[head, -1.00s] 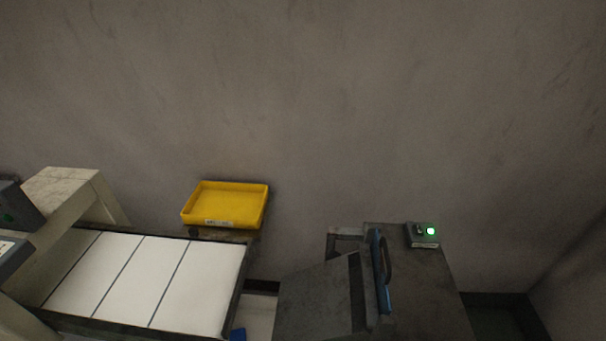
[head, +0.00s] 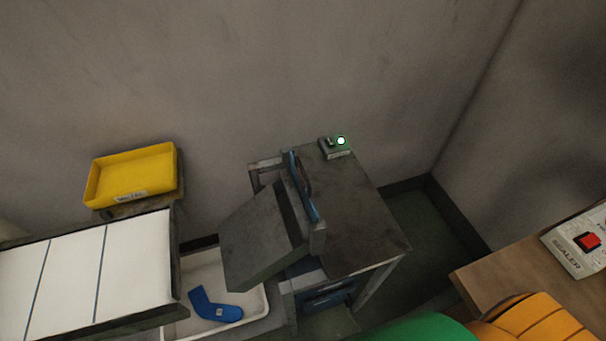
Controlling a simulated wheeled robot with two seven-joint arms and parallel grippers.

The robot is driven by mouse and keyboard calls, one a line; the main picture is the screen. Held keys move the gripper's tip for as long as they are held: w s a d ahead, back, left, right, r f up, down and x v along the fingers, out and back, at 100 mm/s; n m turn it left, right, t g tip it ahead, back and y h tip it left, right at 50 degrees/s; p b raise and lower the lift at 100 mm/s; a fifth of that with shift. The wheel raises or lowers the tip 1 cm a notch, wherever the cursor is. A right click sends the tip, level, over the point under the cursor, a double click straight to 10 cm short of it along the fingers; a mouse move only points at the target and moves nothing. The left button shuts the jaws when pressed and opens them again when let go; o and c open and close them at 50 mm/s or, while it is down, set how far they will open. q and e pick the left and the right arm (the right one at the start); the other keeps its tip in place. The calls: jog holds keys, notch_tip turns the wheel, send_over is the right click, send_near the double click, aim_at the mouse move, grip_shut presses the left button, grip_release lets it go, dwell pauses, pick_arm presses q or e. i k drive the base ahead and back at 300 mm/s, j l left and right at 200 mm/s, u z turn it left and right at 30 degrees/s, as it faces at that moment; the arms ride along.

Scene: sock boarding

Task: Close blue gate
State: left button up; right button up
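A narrow blue gate bar (head: 303,185) with a dark handle stands along the left side of a dark grey machine table (head: 360,220). It lies beside a tilted grey plate (head: 262,235), which slopes down to the left over a white tray. Whether the gate is open or shut is hard to tell from this angle. Neither of my grippers shows in the head view.
A small box with a lit green lamp (head: 336,148) sits at the table's back. A white tray (head: 262,302) holds a blue sock-shaped piece (head: 214,305). A sealer box (head: 580,241) is on a wooden table right.

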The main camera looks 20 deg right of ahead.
aim_at(304, 192)
jog(key=k+l, duration=0.35)
jog(key=k, duration=0.15)
jog(key=k+l, duration=0.35)
jog(key=k, duration=0.15)
